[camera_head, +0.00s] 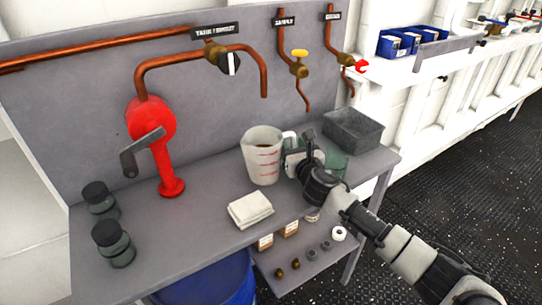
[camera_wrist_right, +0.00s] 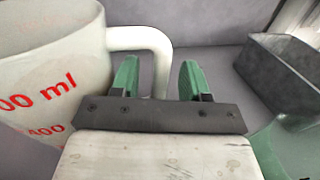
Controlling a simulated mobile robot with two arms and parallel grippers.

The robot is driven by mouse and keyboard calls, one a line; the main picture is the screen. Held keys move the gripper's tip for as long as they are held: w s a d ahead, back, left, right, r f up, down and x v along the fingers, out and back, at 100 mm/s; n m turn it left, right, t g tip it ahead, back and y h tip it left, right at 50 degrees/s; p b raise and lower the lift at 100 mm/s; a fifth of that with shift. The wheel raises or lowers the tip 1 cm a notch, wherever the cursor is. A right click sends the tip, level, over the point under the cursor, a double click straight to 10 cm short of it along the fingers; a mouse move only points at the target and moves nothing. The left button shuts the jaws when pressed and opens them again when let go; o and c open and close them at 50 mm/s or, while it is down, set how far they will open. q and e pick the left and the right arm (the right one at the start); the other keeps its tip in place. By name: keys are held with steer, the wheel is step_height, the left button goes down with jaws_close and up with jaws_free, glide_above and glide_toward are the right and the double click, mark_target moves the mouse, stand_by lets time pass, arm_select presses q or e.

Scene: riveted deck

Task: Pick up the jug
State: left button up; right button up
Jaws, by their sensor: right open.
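The jug (camera_head: 262,158) is a white measuring jug with red markings, standing upright on the grey bench. Its handle points right, toward my right gripper (camera_head: 291,150). In the right wrist view the jug (camera_wrist_right: 50,75) fills the left side, and its handle loops toward the fingers. My right gripper (camera_wrist_right: 160,82) is open, with green fingertips. The left finger is close to the handle, in front of or beside it; I cannot tell whether they touch. Nothing is held. My left gripper is not in view.
A grey bin (camera_head: 353,130) stands at the back right, and a green translucent container (camera_head: 337,163) is beside my right wrist. A folded cloth (camera_head: 250,209) lies in front of the jug. A red hand pump (camera_head: 160,150) and dark-lidded jars (camera_head: 113,243) stand left. Copper pipes (camera_head: 264,75) hang above.

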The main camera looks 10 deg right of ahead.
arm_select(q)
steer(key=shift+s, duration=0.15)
arm_select(e)
steer(key=shift+c, duration=0.4)
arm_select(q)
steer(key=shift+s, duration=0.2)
arm_select(e)
jaws_close()
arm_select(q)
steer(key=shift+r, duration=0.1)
arm_select(e)
steer(key=shift+r, duration=0.35)
steer(key=shift+r+p, duration=0.65)
steer(key=shift+r, duration=1.1)
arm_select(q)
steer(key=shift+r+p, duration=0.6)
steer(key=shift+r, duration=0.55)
arm_select(e)
steer(key=s+d+r, duration=0.7)
steer(key=d, duration=0.1)
steer(key=shift+s+d, duration=0.35)
steer(key=shift+d, duration=0.05)
